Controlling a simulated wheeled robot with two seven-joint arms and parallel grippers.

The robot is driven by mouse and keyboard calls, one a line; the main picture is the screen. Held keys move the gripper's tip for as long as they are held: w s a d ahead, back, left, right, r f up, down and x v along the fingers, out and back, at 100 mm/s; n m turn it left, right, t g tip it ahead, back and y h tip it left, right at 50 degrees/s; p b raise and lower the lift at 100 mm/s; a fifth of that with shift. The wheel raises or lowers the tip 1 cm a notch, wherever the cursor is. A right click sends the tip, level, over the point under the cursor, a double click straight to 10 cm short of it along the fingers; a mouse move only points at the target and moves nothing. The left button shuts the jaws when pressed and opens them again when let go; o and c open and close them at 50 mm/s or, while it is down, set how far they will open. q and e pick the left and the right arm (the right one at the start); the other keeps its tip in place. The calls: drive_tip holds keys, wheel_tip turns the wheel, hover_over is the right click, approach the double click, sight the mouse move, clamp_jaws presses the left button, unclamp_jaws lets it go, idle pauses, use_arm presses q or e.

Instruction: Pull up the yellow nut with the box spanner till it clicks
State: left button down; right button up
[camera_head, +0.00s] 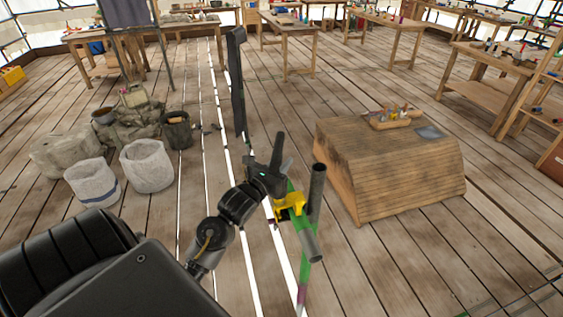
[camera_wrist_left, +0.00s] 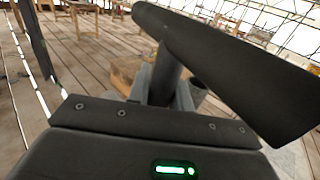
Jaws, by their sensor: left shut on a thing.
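My left gripper (camera_head: 280,172) reaches in from the lower left in the head view. In the left wrist view its fingers (camera_wrist_left: 166,92) are shut on the stem of a dark grey tubular tool, the box spanner (camera_wrist_left: 230,65), whose thick bar crosses the upper right. The yellow nut (camera_head: 290,204) appears as a yellow piece just below the gripper, against a slim green post (camera_head: 303,240). A dark upright tube (camera_head: 315,205) stands right of the yellow piece. I cannot tell whether the spanner touches the nut. The nut is not visible in the wrist view. My right gripper is not in view.
A wooden block (camera_head: 390,165) with a small tray of tools (camera_head: 391,122) stands to the right. A tall dark panel (camera_head: 236,85) stands behind the gripper. Plank floor between them is mostly clear.

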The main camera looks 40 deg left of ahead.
use_arm(q)
drive_tip(key=shift+f+b, duration=1.2)
drive_tip(key=shift+f, duration=0.5)
drive_tip(key=shift+r+m+h+p, duration=0.15)
drive_tip(key=shift+m+h+p, duration=0.15)
drive_tip(key=shift+h+p, duration=0.15)
drive_tip(key=shift+d+m+h+p, duration=0.15)
drive_tip(key=shift+m+h+p, duration=1)
drive_tip(key=shift+h, duration=0.9)
drive_tip(key=shift+d+f+m+h+b, duration=0.1)
drive_tip(key=shift+f+m+h+b, duration=0.15)
drive_tip(key=shift+m+h+b, duration=0.15)
drive_tip(key=shift+m+g+h+b, duration=0.4)
drive_tip(key=shift+m+h+b, duration=0.05)
drive_tip(key=shift+h, duration=0.15)
drive_tip(key=shift+d+m+g+h+b, duration=0.25)
drive_tip(key=shift+m+g+h+b, duration=0.45)
drive_tip(key=shift+m+h+b, duration=0.6)
drive_tip(key=shift+h, duration=0.3)
drive_tip(key=shift+s+r+p, duration=0.1)
drive_tip(key=shift+r+p, duration=1.4)
drive_tip(key=shift+r, duration=2.35)
